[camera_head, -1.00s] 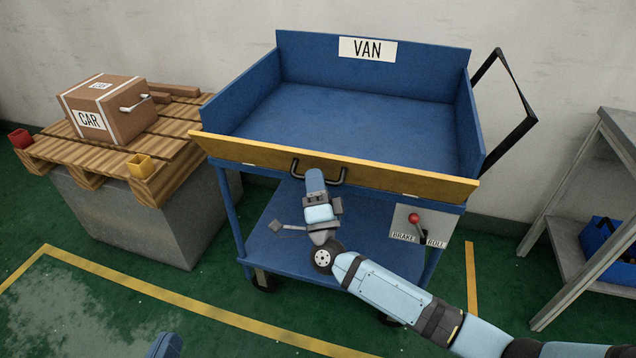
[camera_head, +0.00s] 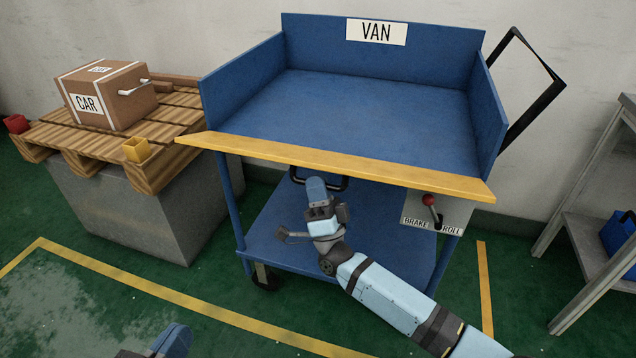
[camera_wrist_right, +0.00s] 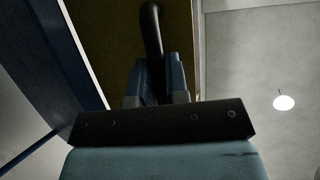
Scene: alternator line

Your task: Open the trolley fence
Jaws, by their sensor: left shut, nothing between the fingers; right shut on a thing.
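The blue trolley (camera_head: 240,105) marked VAN has a yellow fence (camera_head: 330,165) along its front. The fence shows as a narrow band in front of the blue bed, and its exact tilt is hard to tell. Its dark handle (camera_head: 335,184) shows below the band; in the right wrist view the handle (camera_wrist_right: 152,45) stands out against a brownish face. My right gripper (camera_head: 316,185) is shut on the handle, just under the fence. My left gripper (camera_head: 175,338) is shut and empty over the floor at the bottom edge, partly cut off.
A red-knobbed lever (camera_head: 430,200) beside a BRAKE/ROLL plate is at the trolley's right front, near my right arm. A pallet (camera_head: 165,170) with a CAR box (camera_head: 110,98) stands left. A grey shelf (camera_head: 590,215) stands right. The green floor in front is mostly clear.

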